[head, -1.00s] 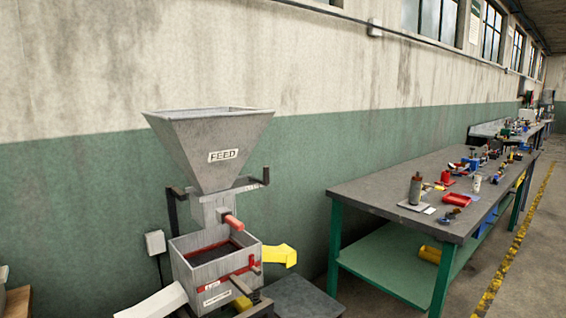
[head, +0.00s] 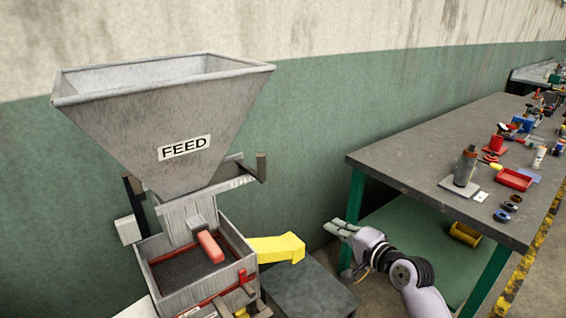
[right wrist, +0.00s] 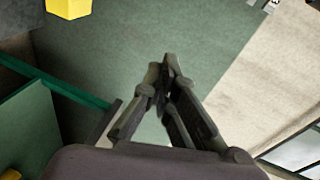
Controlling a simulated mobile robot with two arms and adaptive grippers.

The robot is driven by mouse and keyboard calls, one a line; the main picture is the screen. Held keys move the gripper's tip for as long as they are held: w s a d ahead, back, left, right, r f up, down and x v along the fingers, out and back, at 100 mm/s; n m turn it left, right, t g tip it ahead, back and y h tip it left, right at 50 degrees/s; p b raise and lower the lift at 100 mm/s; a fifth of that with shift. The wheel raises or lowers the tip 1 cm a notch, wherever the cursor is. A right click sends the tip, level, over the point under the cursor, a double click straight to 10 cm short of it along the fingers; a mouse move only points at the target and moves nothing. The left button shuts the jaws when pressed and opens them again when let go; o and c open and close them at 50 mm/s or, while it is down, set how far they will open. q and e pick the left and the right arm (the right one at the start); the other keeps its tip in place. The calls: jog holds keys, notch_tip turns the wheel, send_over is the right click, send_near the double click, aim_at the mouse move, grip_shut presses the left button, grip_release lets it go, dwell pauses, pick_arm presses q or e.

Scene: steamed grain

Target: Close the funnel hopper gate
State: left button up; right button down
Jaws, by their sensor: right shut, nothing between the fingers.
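The funnel hopper (head: 165,125) is a large grey metal funnel labelled FEED at the left of the head view. Below its neck is a grey gate plate (head: 180,218) with a red handle (head: 210,246) sticking out toward me, above an open box (head: 190,285) with dark mesh inside. I cannot tell how far the gate is open. My right gripper (head: 338,226) is right of the hopper, apart from it, near the workbench's left leg. In the right wrist view its fingers (right wrist: 168,75) meet with nothing between them. My left gripper is not in view.
A yellow chute (head: 275,248) sticks out right of the box, between the hopper and my right gripper. A dark low platform (head: 310,292) lies below it. A workbench (head: 420,160) with bottles, a red tray (head: 513,179) and tools stands at the right.

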jog(key=s+a+r+y, duration=0.1)
jog(key=a+r+y, duration=0.1)
jog(key=r, duration=0.6)
jog(key=s+a+r+y, duration=0.2)
jog(key=r, duration=0.6)
jog(key=w+a+p, duration=0.4)
jog(key=w+a, duration=0.2)
jog(key=a, duration=0.3)
jog(key=shift+a+p, duration=0.3)
jog(key=shift+p, duration=0.05)
jog(key=shift+w+f, duration=0.1)
